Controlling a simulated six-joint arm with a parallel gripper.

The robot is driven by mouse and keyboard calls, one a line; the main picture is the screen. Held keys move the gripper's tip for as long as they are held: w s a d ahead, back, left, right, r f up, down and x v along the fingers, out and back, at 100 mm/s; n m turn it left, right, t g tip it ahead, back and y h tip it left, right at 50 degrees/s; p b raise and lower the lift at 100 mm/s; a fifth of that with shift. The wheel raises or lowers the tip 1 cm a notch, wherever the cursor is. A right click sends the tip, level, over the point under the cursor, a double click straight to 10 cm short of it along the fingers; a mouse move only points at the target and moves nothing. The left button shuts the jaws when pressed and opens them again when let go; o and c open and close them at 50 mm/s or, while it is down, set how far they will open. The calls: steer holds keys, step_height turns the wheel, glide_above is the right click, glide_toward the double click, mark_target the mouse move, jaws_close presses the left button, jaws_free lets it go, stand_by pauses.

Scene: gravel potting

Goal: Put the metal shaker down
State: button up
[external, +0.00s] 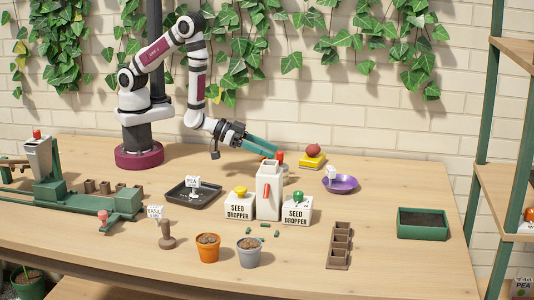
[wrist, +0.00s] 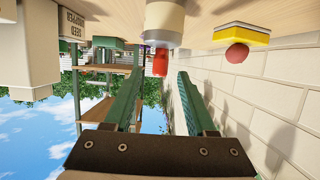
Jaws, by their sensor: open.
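The metal shaker (wrist: 165,20) shows in the wrist view as a pale metallic cylinder with a red top (wrist: 160,62). It appears to stand upright on the table. In the external view its red top (external: 281,157) shows just behind the tall white dispenser, which hides most of its body. My gripper (wrist: 155,75) is open, with its two green fingers apart and nothing held between them. The red top appears between the fingertips in the wrist view; I cannot tell whether they touch it. In the external view my gripper (external: 277,150) reaches right toward the shaker.
The white dispenser (external: 268,192) stands between two seed droppers (external: 239,206) (external: 297,210). A yellow block with a red ball (external: 312,156) and a purple bowl (external: 341,186) are to the right. Pots (external: 208,250) stand in front. The table between bowl and green planter (external: 422,224) is clear.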

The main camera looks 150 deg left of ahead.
steer(key=s+d+r+m+g+h, duration=0.1)
steer(key=d+r+m+h, duration=0.25)
steer(key=d, duration=0.55)
steer(key=s+d+r+m+g+h, duration=0.1)
steer(key=d+r+m+h, duration=0.3)
steer(key=d, duration=0.6)
steer(key=s+d+r+m+g, duration=0.2)
steer(key=s+r+m+g, duration=0.1)
steer(key=s, duration=0.8)
steer(key=s+d+r+m+g, duration=0.2)
steer(key=s+r+m+g, duration=0.1)
steer(key=s, duration=0.8)
steer(key=shift+s+r+m+g, duration=0.15)
steer(key=shift+r+m+g, duration=0.3)
steer(key=shift+g, duration=0.55)
steer(key=shift+d+f+h, duration=0.1)
steer(key=shift+h, duration=0.15)
